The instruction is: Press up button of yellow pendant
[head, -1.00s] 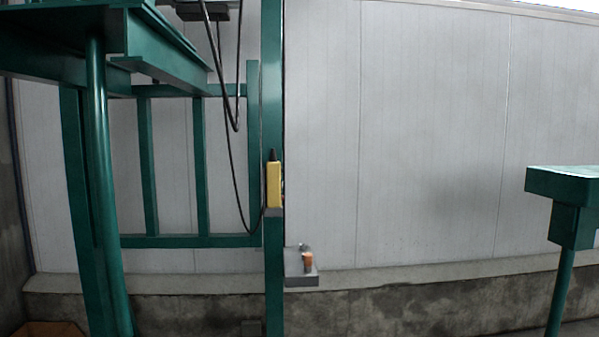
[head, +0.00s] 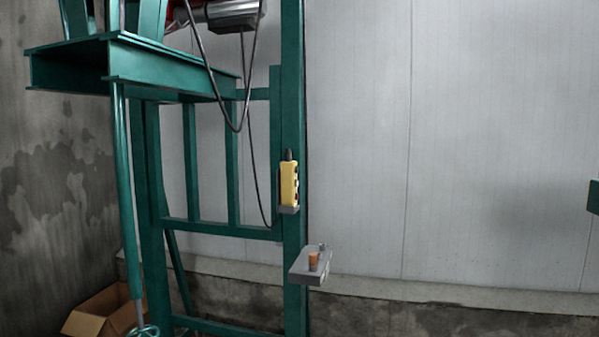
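The yellow pendant (head: 288,184) hangs upright on the green post (head: 293,120) near the middle of the head view. Dark buttons show along its right side, too small to tell which is up. A black cable (head: 250,150) loops down beside it. Neither of my grippers is in view, and nothing touches the pendant.
A grey shelf (head: 297,271) with a small orange-brown object (head: 313,261) juts out below the pendant. A green frame with a platform (head: 70,68) stands on the left. An open cardboard box (head: 100,315) lies at the lower left. The space right of the post looks clear.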

